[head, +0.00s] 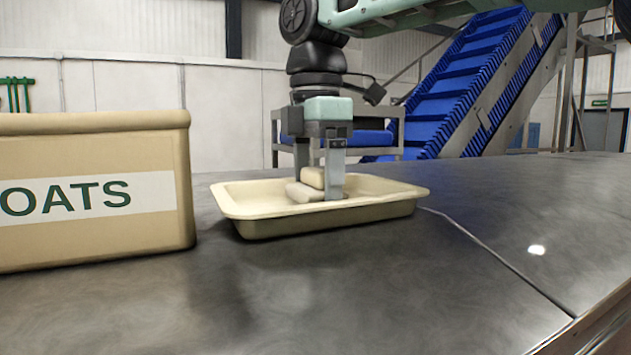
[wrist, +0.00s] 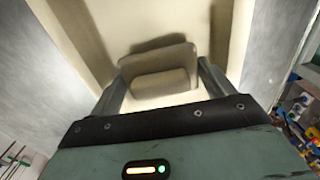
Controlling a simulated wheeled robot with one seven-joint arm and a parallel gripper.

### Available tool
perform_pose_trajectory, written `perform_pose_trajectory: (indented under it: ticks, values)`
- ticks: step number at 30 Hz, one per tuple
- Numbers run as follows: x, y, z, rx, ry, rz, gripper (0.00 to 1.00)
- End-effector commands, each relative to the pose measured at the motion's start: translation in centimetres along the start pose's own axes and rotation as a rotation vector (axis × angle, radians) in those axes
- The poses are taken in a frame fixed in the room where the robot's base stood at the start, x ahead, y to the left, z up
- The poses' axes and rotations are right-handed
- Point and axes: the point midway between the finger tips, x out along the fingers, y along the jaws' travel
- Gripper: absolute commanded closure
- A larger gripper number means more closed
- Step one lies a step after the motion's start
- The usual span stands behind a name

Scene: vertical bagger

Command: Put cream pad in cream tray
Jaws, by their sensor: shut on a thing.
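The cream tray (head: 330,220) stands on the dark worktop in the middle of the head view. My gripper (head: 320,190) points down into it, its fingertips low inside the rim. It is shut on a cream pad (head: 313,178), which shows between the two fingers. A second cream piece (head: 302,193) lies low in the tray beside the held one, at its left and nearer the camera. In the wrist view the pad (wrist: 160,84) sits between my fingers (wrist: 161,88), over the tray floor (wrist: 120,20). I cannot tell whether the held pad touches the floor or the other piece.
A large tan crate (head: 90,235) labelled OATS stands close to the tray's left. The worktop (head: 480,220) is clear in front and to the right, with a seam across it. A blue inclined conveyor (head: 450,80) rises behind.

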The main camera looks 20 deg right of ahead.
Motion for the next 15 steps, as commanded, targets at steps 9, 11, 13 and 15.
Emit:
perform_pose_trajectory:
  ticks: [9,11,13,15]
  values:
    - [0.76,0.0,0.03,0.001,0.0,0.001,0.4]
    - [0.82,0.0,0.03,0.001,0.0,0.001,0.4]
    - [1.06,0.0,0.03,0.001,0.0,0.001,0.4]
    - [1.07,0.0,0.02,0.0,0.0,0.001,0.11]
